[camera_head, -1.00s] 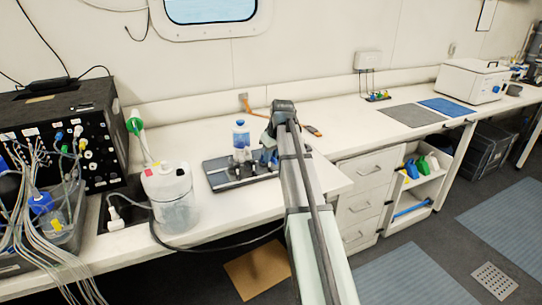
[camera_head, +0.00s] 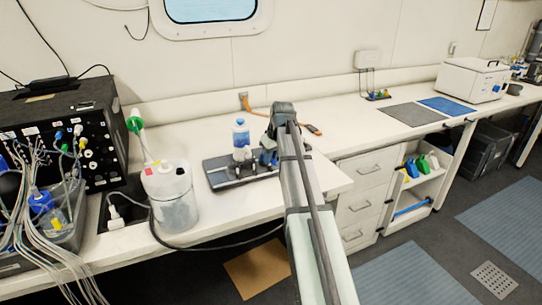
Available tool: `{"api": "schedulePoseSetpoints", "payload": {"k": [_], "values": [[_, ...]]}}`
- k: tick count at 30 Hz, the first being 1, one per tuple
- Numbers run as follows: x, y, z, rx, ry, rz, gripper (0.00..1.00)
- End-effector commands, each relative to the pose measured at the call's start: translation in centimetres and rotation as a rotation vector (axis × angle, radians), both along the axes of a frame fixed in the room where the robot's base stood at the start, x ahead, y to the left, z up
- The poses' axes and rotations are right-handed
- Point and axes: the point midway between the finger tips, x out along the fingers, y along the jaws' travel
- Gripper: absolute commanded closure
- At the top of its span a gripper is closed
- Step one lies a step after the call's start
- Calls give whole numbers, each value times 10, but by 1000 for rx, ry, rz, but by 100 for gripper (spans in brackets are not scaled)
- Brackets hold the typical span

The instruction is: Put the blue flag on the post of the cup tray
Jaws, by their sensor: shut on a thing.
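The cup tray (camera_head: 217,180) is a dark, flat tray on the bench left of my arm, with small dark and grey pieces on it. My gripper (camera_head: 266,160) is low over the right part of the tray, mostly hidden by my own arm. A small bluish patch, the blue flag (camera_head: 269,156) as far as I can tell, shows at its jaws. The jaws are shut on it. The flag's outline and lower end are hidden. The tray's post cannot be made out clearly among the small pieces.
A clear bottle with blue contents (camera_head: 241,136) stands at the tray's back. A white canister (camera_head: 172,197) stands to the left. An orange cable (camera_head: 254,111) and a dark handheld device (camera_head: 312,130) lie behind my arm. The bench beyond is mostly clear.

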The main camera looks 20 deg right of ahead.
Motion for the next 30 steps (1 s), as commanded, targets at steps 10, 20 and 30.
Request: {"api": "schedulePoseSetpoints", "payload": {"k": [10,20,30], "values": [[0,0,-2,0,0,0,94],[0,0,-3,0,0,0,94],[0,0,-10,0,0,0,94]]}}
